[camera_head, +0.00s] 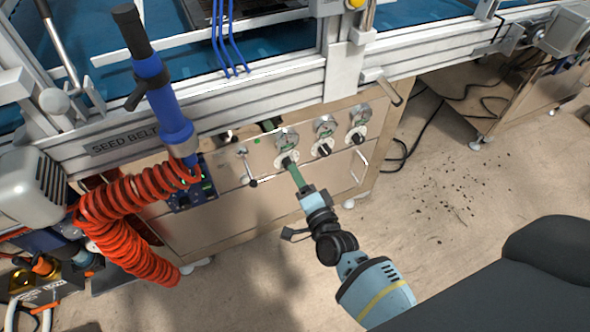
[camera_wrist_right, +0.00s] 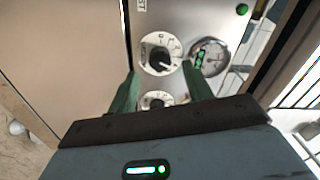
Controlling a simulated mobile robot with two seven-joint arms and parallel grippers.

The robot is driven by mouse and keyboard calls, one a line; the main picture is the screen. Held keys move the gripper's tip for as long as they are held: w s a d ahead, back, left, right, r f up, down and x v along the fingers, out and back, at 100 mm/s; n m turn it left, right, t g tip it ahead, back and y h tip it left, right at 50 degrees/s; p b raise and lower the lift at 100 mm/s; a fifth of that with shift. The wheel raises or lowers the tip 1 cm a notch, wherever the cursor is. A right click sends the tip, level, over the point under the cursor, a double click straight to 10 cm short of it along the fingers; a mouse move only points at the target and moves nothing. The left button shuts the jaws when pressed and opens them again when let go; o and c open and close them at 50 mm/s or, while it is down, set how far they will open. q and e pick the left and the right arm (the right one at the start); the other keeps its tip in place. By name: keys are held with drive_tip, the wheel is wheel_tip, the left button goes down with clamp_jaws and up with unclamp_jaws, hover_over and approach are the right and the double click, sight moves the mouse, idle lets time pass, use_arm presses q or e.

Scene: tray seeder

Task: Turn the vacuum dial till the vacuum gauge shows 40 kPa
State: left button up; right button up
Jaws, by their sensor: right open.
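Three dials with gauges above them sit on the front panel in the head view. My right gripper (camera_head: 291,168) reaches the leftmost dial (camera_head: 282,158), below the leftmost gauge (camera_head: 287,138). In the right wrist view this dial (camera_wrist_right: 160,54) has a black knob on a white scale. It lies between and just beyond the open fingertips (camera_wrist_right: 160,70); I cannot tell whether they touch it. Its round gauge (camera_wrist_right: 210,57) is beside the right finger; the reading is too small to make out. No readable label shows which dial is the vacuum one. My left gripper is out of view.
The middle dial (camera_head: 323,149) and right dial (camera_head: 358,138) are close by. A lever (camera_head: 249,172) stands left of the leftmost dial. A red coiled hose (camera_head: 115,215) and blue hand tool (camera_head: 165,100) hang at the left.

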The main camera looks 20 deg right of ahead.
drive_tip(key=s, duration=0.4)
drive_tip(key=shift+s+d+p, duration=0.1)
drive_tip(key=shift+s+p, duration=0.15)
drive_tip(key=shift+p, duration=0.15)
